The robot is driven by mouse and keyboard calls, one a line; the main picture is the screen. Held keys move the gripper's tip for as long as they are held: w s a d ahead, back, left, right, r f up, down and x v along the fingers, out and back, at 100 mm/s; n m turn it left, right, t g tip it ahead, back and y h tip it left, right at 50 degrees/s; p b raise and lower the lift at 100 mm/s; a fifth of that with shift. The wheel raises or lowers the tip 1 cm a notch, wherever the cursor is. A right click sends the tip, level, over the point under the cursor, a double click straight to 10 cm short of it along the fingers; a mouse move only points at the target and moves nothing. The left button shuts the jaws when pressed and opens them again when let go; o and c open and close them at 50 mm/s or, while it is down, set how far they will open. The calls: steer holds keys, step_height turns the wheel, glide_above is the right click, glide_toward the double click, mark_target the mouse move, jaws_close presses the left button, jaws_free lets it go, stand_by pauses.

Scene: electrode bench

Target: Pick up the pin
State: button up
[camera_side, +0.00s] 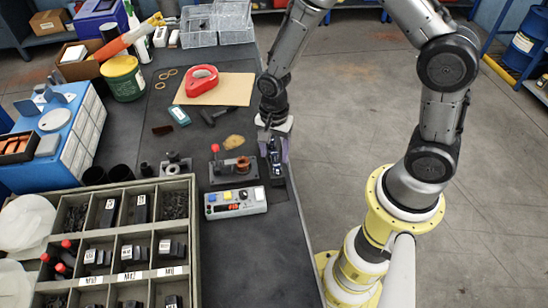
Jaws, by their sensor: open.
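My gripper (274,147) points down over the right edge of the dark bench, with its jaws open. It is above or beside a small dark block (277,181) that stands just right of a fixture with a copper-coloured coil (243,164). The fingertips are small and dark here, and I cannot tell whether they touch anything. I cannot make out a pin for certain; it may be hidden by the gripper or too small to see.
A grey control box (236,203) with coloured buttons sits in front of the fixture. A compartment tray (192,250) fills the front left. A red tape roll (201,80) lies on a tan board (235,90) behind. The bench (245,260) is bare at front right.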

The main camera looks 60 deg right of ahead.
mark_target(275, 153)
steer(key=shift+f, duration=0.1)
steer(key=shift+c, duration=0.2)
jaws_close()
stand_by(0.4)
steer(key=shift+r, duration=0.35)
step_height(275, 153, up, 3)
steer(key=shift+s+r, duration=0.1)
steer(key=s+d+r, duration=0.1)
steer(key=s+r, duration=0.8)
steer(key=s, duration=0.4)
steer(key=shift+s+d, duration=0.15)
steer(key=shift+s, duration=0.2)
